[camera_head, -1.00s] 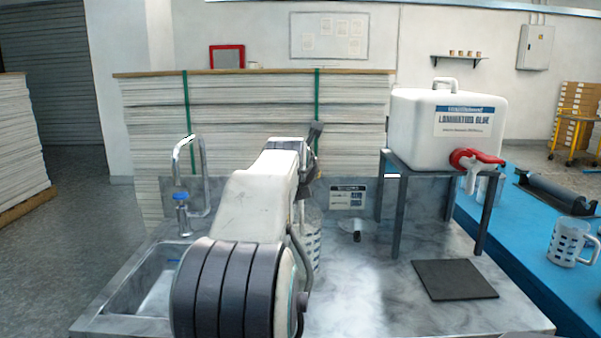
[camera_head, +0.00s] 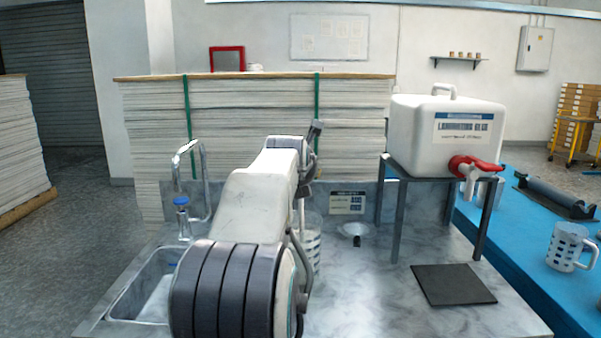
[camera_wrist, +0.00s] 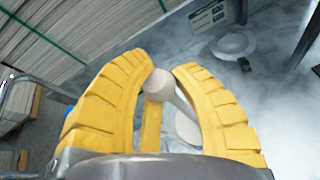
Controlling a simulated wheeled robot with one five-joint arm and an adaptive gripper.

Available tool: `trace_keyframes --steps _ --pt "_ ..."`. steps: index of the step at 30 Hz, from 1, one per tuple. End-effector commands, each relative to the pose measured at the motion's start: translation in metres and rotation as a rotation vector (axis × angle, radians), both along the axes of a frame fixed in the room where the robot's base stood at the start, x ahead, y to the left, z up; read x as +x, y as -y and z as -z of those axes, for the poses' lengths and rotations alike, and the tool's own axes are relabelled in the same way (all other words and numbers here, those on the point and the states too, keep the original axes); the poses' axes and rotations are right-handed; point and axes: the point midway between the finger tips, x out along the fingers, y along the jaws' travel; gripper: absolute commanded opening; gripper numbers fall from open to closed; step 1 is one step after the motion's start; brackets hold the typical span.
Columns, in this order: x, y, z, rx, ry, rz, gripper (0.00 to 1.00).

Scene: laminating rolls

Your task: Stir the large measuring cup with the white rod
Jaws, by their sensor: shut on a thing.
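My gripper (camera_wrist: 160,62) has yellow ribbed fingers and is shut on the white rod (camera_wrist: 160,82). The rod's rounded top shows between the fingertips and its shaft runs down away from the wrist camera. In the head view a thin pale length of the rod (camera_head: 301,213) shows beside my arm, at the large measuring cup (camera_head: 313,246). The cup is clear with dark marks and stands upright on the marble counter, partly hidden by my arm. Whether the rod touches the cup's wall or bottom cannot be told.
A sink with a tap (camera_head: 183,215) is at the left. A white glue tank (camera_head: 442,135) sits on a metal stand at the right. A dark square pad (camera_head: 453,284) lies below it. Another measuring cup (camera_head: 568,246) stands on the blue table.

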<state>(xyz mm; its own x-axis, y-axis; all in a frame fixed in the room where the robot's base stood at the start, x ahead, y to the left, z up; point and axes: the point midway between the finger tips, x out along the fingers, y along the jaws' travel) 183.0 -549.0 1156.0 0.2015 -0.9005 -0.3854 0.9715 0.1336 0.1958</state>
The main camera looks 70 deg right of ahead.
Motion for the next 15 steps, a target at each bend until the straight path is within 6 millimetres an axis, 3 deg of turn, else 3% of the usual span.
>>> trace_keyframes --steps 15 --pt "0.007 0.022 0.017 0.0 0.001 -0.003 0.0"
